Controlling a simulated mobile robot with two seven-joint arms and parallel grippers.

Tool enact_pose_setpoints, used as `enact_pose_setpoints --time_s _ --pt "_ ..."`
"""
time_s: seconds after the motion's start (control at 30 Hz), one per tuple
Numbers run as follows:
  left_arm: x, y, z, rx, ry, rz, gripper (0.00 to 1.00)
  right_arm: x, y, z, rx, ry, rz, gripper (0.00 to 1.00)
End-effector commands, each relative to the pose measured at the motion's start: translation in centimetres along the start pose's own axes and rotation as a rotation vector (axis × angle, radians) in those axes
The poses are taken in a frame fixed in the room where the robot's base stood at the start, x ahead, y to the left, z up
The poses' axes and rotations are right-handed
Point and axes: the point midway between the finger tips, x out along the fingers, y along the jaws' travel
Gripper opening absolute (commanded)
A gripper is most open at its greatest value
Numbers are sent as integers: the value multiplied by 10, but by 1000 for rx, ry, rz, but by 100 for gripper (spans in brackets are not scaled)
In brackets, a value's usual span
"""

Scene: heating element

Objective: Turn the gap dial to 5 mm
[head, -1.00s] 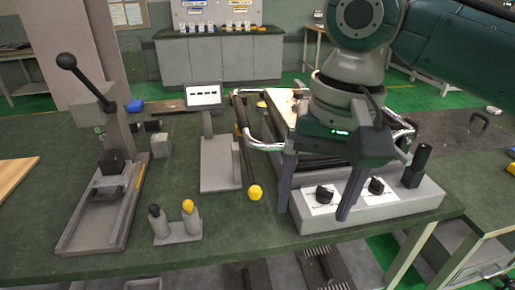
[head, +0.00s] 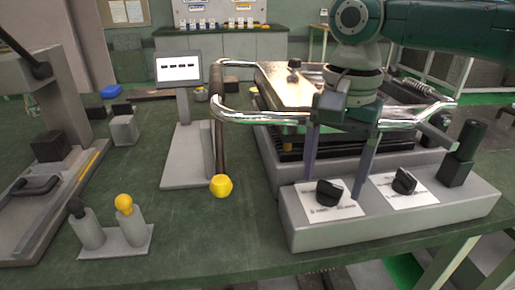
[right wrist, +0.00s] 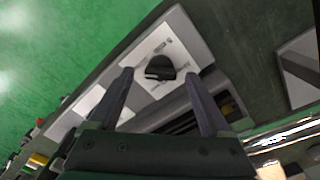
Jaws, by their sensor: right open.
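A grey control box with two black dials on white label cards stands at the front right of the table. The left dial (head: 329,193) and the right dial (head: 404,181) both show in the head view; the label text is too small to tell which is the gap dial. My right gripper (head: 333,190) points down at the left dial, open, with one finger on each side of it. In the right wrist view a black dial (right wrist: 160,67) sits between and just beyond the open fingertips (right wrist: 159,73), with a gap on both sides. My left gripper is not in view.
A chrome bar (head: 250,117) and a dark lever with a yellow knob (head: 221,186) lie left of the box. A black upright handle (head: 466,150) rises at its right end. A small display (head: 179,69) and two short posts (head: 124,203) stand farther left.

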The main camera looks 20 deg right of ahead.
Motion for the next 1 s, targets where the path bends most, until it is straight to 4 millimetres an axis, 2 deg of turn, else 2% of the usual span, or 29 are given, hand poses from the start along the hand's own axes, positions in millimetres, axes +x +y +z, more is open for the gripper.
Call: enact_pose_setpoints --time_s 0.03,0.13,0.47,1.0 --pt "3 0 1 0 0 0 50 8 0 0 1 -1 1 82" --pt "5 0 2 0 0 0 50 15 0 0 0 0 0 82" --pt "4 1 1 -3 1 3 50 18 0 0 -1 0 -1 81" --pt "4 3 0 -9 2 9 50 18 0 0 -1 0 -1 21"
